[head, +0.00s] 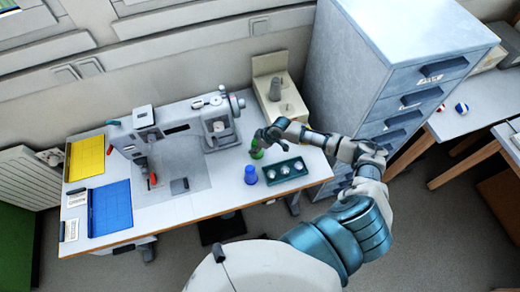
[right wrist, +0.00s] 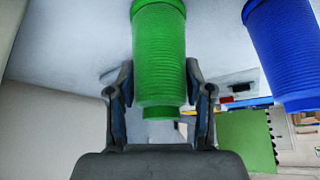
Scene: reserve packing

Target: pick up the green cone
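The green cone (head: 257,154) stands on the table beside the sewing machine. In the right wrist view the green cone (right wrist: 159,55) shows large, with ridged sides and a narrower end towards the palm. My right gripper (head: 260,141) is over it. In the right wrist view the two fingers of my right gripper (right wrist: 160,95) stand on either side of the cone, with narrow gaps between them and it. The gripper looks open and not closed on the cone. My left gripper is not in view.
A blue cone (head: 250,175) stands close by; it also shows in the right wrist view (right wrist: 288,50). A dark green tray (head: 271,177) with white round items lies to the right. The sewing machine (head: 190,130) is left, a grey drawer cabinet (head: 375,70) right.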

